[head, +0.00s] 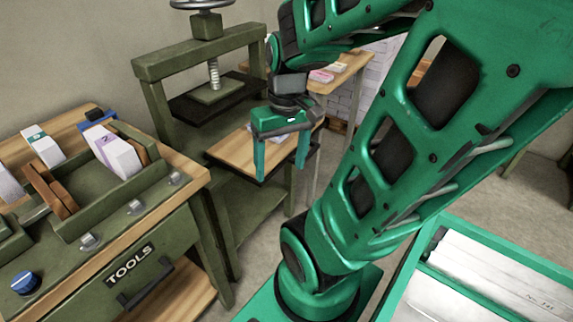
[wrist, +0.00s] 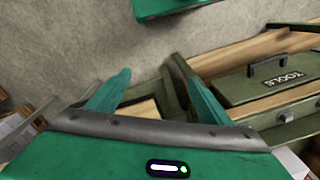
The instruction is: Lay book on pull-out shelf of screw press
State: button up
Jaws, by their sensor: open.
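The screw press (head: 200,54) is a dark green frame with a handwheel and screw at the back. Its pull-out shelf (head: 233,151), a wooden board with a dark edge, sticks out at the front and looks bare where visible. My gripper (head: 281,172) is open and empty, pointing down over or in front of the shelf; the exact height is unclear. In the wrist view its two green fingers (wrist: 153,72) are spread with nothing between them. I cannot tell which item is the book; white blocks with teal (head: 43,147) and purple (head: 115,154) labels stand on the left bench.
The green tool bench (head: 150,232) marked TOOLS fills the left, with knobs along its front. A white paper-like bundle (head: 500,275) lies in a green tray at lower right. A farther table holds pink-labelled items (head: 322,75). Bare floor shows at right.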

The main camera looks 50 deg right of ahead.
jog(key=shift+s+a+r+m, duration=0.15)
jog(key=shift+s+r+m, duration=0.15)
jog(key=shift+s, duration=0.3)
jog(key=shift+s+a+r+m, duration=0.1)
jog(key=shift+s+r+m, duration=0.2)
jog(key=shift+s, duration=0.25)
jog(key=shift+s+a+r+m, duration=0.2)
jog(key=shift+s+m, duration=0.1)
jog(key=shift+s, duration=0.3)
jog(key=shift+g, duration=0.3)
